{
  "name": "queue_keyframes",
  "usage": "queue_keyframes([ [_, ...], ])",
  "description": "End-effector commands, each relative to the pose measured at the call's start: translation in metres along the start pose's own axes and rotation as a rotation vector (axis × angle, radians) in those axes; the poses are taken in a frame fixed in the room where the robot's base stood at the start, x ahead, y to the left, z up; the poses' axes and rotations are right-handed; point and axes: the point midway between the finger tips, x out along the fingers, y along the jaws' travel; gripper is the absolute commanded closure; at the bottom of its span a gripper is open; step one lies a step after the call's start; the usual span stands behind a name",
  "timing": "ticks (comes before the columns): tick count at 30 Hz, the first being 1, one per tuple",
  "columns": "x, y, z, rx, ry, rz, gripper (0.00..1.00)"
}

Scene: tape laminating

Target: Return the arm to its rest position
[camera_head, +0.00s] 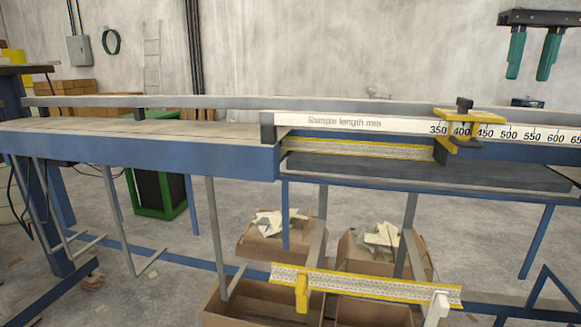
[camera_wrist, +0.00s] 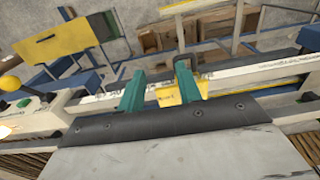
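My gripper (camera_wrist: 159,76) shows in the wrist view, with two teal fingers standing apart on a dark bar. The fingers look open, with no object clearly held between them. A yellow sliding stop (camera_wrist: 200,88) with a dark part shows behind and beside the right finger; I cannot tell whether they touch. In the head view, the yellow stop (camera_head: 470,115) sits on the white length scale (camera_head: 350,124), near the 400 to 450 marks.
A yellow-edged strip (camera_head: 360,149) lies on the bench (camera_head: 130,138). Another strip (camera_head: 360,285) is in the foreground, with a yellow clip (camera_head: 302,293) and a white clip (camera_head: 439,305). Cardboard boxes (camera_head: 270,242) stand below.

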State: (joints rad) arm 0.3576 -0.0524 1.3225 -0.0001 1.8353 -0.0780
Motion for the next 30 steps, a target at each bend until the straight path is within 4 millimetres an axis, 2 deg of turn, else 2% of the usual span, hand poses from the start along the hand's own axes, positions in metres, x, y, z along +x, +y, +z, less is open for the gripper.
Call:
queue_keyframes([
  [8,0.044,-0.006,0.004,0.005,-0.001,0.0,0.65],
  [14,0.087,-0.019,0.025,-0.008,0.005,0.0,0.65],
  [17,0.114,-0.029,0.046,-0.023,0.011,-0.001,0.65],
  [20,0.151,-0.042,0.077,-0.049,0.017,-0.002,0.65],
  [27,0.265,-0.073,0.193,-0.161,0.044,-0.009,0.65],
  [30,0.297,-0.078,0.23,-0.208,0.047,-0.012,0.65],
])
